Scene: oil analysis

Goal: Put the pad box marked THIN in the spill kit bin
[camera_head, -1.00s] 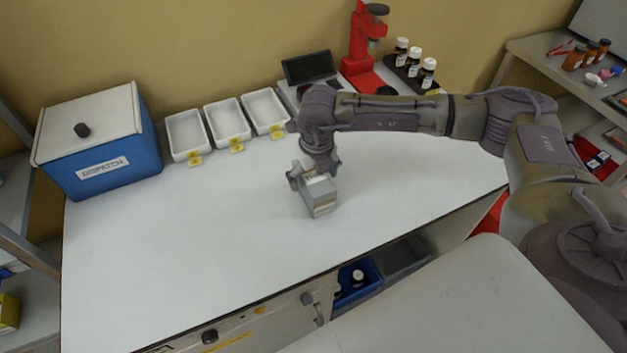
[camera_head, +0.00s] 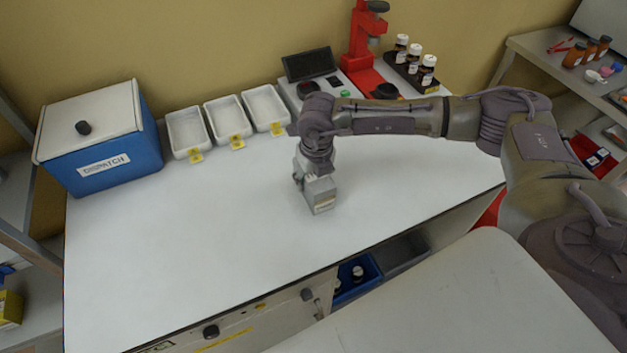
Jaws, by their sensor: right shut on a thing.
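A small grey box (camera_head: 320,196) with a pale label on its front is in my right gripper (camera_head: 314,178), over the middle of the white worktop. The fingers are mostly hidden behind the box and the wrist. The label is too small to read, so I cannot tell whether it says THIN. I cannot tell whether the box touches the worktop. No bin marked as a spill kit can be made out. My left gripper is not in view.
A blue DISPATCH box (camera_head: 134,163) with a white lid stands at the left. An open drawer with a blue tray (camera_head: 357,277) is below the front edge.

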